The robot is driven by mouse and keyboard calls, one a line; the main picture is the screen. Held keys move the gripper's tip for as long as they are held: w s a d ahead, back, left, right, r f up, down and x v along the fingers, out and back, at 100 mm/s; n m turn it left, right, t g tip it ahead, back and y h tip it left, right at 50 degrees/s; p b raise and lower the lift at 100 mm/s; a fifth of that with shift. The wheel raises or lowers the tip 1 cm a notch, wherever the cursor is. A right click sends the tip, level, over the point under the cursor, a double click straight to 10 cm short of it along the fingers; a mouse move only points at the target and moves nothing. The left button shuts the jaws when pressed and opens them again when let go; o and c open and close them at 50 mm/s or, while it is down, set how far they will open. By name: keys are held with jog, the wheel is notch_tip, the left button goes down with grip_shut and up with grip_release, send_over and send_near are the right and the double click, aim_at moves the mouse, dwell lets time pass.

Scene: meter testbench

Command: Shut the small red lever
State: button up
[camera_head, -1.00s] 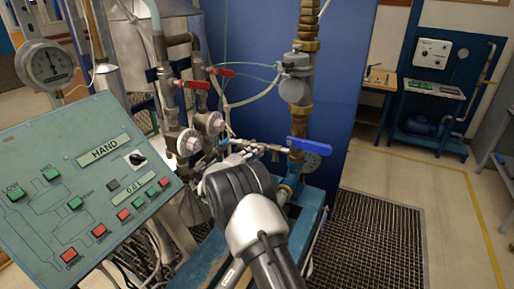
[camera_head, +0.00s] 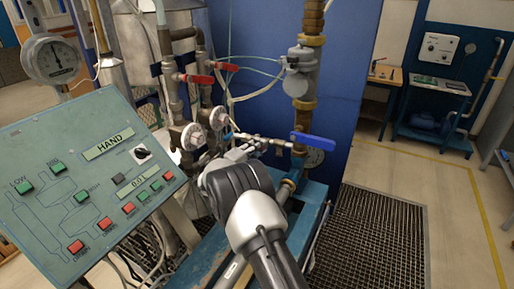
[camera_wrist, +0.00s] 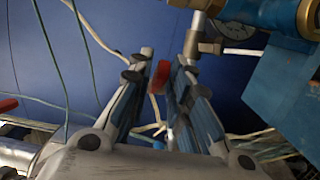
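The small red lever (camera_wrist: 159,76) shows in the wrist view as a short red handle between my two fingers. My gripper (camera_wrist: 165,66) is open around it, with a gap to at least the right finger; whether the left finger touches it I cannot tell. In the head view my gripper (camera_head: 243,152) is at the thin horizontal pipe, left of the blue lever (camera_head: 313,142). The small red lever is not clearly visible there, as my wrist and fingers cover that area.
Two larger red levers (camera_head: 200,79) (camera_head: 228,67) sit on the pipes behind. A green control panel (camera_head: 85,170) stands at the left. A thick vertical pipe (camera_head: 303,105) with a gauge rises at the right. Floor grating (camera_head: 375,240) lies clear at the right.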

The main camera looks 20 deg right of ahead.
jog(key=v, duration=1.2)
